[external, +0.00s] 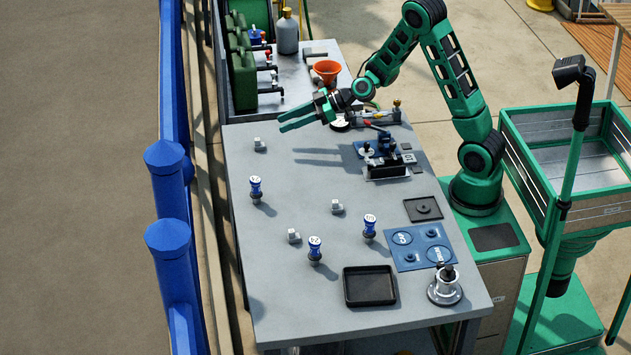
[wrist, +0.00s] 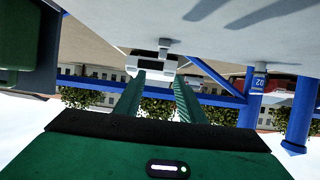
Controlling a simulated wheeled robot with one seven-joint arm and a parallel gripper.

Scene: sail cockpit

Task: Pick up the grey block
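Several small grey blocks stand on the grey table (external: 300,285). One grey block (external: 259,145) is near the far left edge, and two more, a left one (external: 294,236) and a right one (external: 337,206), are around the middle. Which one the task means, I cannot tell. My gripper (external: 284,120) is open and empty above the far left of the table, beyond and to the right of the far block. In the wrist view, turned upside down, a small grey block (wrist: 164,46) shows on the table beyond my two spread green fingers (wrist: 160,77).
Blue-and-white stamp-like pieces, far (external: 256,189), near (external: 315,250) and right (external: 370,228), stand among the blocks. A black tray (external: 370,287), a blue panel (external: 419,247) and a dark fixture (external: 387,165) occupy the right side. A blue railing (external: 172,120) runs along the left.

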